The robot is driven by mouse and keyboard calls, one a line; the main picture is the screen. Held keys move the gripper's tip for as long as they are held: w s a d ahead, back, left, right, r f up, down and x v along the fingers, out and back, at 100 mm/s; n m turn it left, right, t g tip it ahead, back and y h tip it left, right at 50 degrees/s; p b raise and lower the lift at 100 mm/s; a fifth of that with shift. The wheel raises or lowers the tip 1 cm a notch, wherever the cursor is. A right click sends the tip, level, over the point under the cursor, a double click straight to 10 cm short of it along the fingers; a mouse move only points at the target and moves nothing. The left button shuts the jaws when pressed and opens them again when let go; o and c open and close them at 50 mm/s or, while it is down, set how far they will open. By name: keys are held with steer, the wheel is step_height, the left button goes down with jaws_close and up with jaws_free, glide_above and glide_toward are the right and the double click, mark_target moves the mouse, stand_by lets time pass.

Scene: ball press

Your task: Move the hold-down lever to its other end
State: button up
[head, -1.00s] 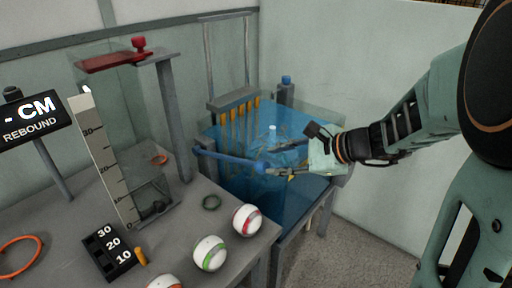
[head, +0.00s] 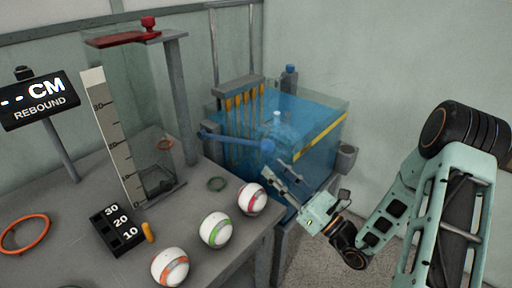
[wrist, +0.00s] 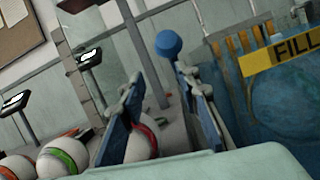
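A blue lever (head: 235,141), which I take for the hold-down lever, runs across the front of the blue water tank (head: 322,120). Its left end is by the grey post, and a round blue knob (head: 267,146) is at its right end. The knob also shows in the wrist view (wrist: 168,44), beyond the fingertips. My gripper (head: 277,171) is below and slightly right of the knob, pointing up-left at it. The fingers (wrist: 160,100) are spread apart with nothing held between them. The knob appears clear of both fingers.
Three white balls with red (head: 251,199), green (head: 216,230) and orange (head: 170,267) bands sit on the grey table (head: 75,190). A red lever (head: 122,38) tops a tall post. A ruler (head: 115,140) and rebound display (head: 38,99) stand left. Floor is clear right of the tank.

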mark_target(258, 145)
steer(key=shift+m+t+h, duration=0.3)
steer(key=shift+m+t, duration=0.4)
steer(key=shift+m, duration=0.1)
steer(key=x, duration=0.6)
steer(key=w+d+b+x, duration=0.1)
steer(key=x, duration=0.3)
steer(key=shift+a+f, duration=0.1)
jaws_close()
